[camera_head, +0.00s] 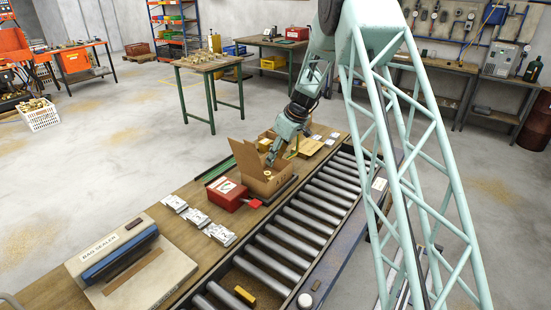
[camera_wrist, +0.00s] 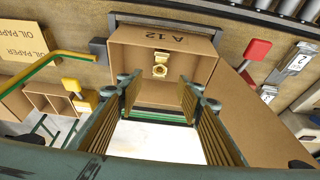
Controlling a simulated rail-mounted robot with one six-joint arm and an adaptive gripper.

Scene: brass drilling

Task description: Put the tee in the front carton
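The brass tee (camera_wrist: 160,68) lies inside the open brown carton (camera_wrist: 195,68) marked A 12, seen between my fingers in the wrist view. In the head view this is the nearer carton (camera_head: 258,184) on the bench, with a flap raised at its left and a small brass spot inside. My gripper (camera_wrist: 160,98) is open, its two ribbed fingers spread apart with nothing between them. In the head view my gripper (camera_head: 270,162) hangs just over the carton's far side. The tee appears apart from the fingers. A second carton (camera_head: 266,141) stands behind.
A roller conveyor (camera_head: 295,215) runs along the bench's right side. A red box (camera_head: 228,194) and several white packets (camera_head: 195,217) lie nearer, before the bag sealer (camera_head: 132,258). Oil paper boxes (camera_wrist: 20,45) and a yellow handle (camera_wrist: 71,84) are at left in the wrist view.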

